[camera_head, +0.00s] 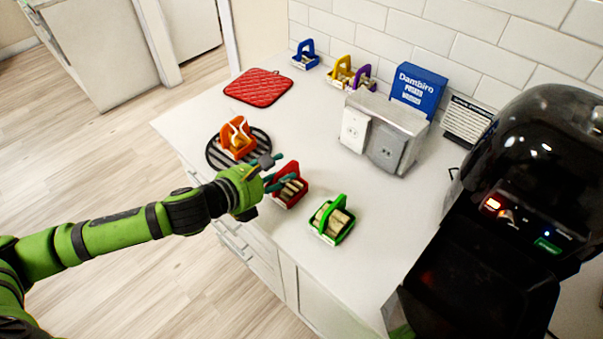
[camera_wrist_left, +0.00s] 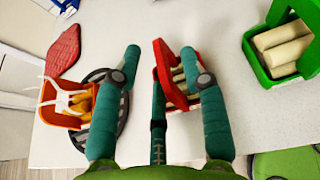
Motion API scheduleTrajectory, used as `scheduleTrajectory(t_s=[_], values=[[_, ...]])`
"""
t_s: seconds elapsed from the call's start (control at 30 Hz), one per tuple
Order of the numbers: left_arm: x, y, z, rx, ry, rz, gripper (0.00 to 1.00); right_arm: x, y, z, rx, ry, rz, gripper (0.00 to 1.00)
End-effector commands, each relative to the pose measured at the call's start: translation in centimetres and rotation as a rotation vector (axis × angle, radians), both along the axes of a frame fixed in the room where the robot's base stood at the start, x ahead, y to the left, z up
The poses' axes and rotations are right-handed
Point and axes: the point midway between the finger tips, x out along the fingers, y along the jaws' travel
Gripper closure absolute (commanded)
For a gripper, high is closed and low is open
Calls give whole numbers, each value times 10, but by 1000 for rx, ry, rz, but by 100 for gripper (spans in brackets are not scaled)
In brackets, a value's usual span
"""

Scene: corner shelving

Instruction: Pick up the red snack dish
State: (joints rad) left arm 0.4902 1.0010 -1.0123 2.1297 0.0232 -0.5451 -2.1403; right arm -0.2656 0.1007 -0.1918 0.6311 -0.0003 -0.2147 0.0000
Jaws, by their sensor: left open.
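The red snack dish (camera_head: 292,187) stands on the white counter, with a raised handle and several tan sticks in it. My left gripper (camera_head: 274,172) is at its left side, with its fingers close to the dish. In the left wrist view the red dish (camera_wrist_left: 174,62) shows just beyond the open fingers (camera_wrist_left: 165,65), by the right finger, which covers part of it. I cannot tell whether the fingers touch it. My right gripper is not in view.
An orange dish (camera_head: 237,138) sits on a round black striped mat (camera_head: 213,154) at left. A green dish (camera_head: 333,219) stands close by at right. A red pot holder (camera_head: 258,87), a blue dish (camera_head: 306,54) and a blue box (camera_head: 417,89) are farther back. A black machine (camera_head: 510,190) fills the right.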

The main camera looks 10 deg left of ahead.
Motion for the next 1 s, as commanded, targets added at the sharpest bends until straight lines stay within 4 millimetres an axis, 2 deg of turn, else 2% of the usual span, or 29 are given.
scheduleTrajectory(t_s=[0.3,0.37,0.47,0.6,0.77,0.93,0.97,1.0], values=[[21,-11,-11,-2,1,1,57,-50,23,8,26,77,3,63],[27,-14,-14,-2,1,1,57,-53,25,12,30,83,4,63],[37,-19,-21,-3,2,2,57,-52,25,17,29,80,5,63],[50,-26,-29,-4,1,2,57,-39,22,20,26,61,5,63],[55,-29,-33,-2,0,0,57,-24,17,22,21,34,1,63],[55,-29,-33,-2,0,-1,57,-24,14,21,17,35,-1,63],[55,-29,-33,-2,0,-1,62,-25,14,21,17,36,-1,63],[55,-29,-33,-2,0,-1,78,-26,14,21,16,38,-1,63]])
